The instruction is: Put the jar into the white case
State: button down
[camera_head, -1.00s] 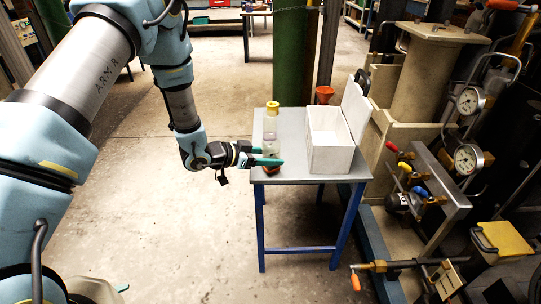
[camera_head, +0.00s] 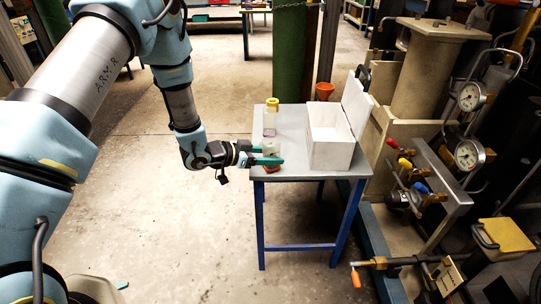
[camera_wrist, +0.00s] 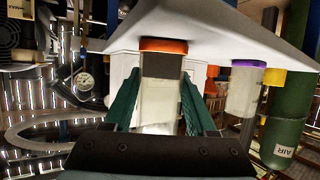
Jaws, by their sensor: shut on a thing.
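A clear, pale jar (camera_head: 271,148) with an orange end stands at the front left of the grey table. My gripper (camera_head: 267,160) reaches in from the left and is shut on it. In the wrist view the jar (camera_wrist: 158,95) sits between the two teal fingers, its orange end toward the tabletop. I cannot tell whether it touches the table. The white case (camera_head: 331,150) stands open to the right of the jar, its lid raised on the right side. The case also shows behind the fingers in the wrist view (camera_wrist: 122,66). Its inside is only partly visible.
An orange funnel (camera_head: 325,91) is behind the case. The table (camera_head: 291,126) has a bare strip between jars and case. Machinery with gauges (camera_head: 468,155) stands right.

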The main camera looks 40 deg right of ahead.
aim_at(264, 156)
jog(key=shift+c, duration=0.6)
grip_release()
jog(key=shift+a, duration=0.1)
jog(key=shift+p+v, duration=1.55)
jog(key=shift+v, duration=2.4)
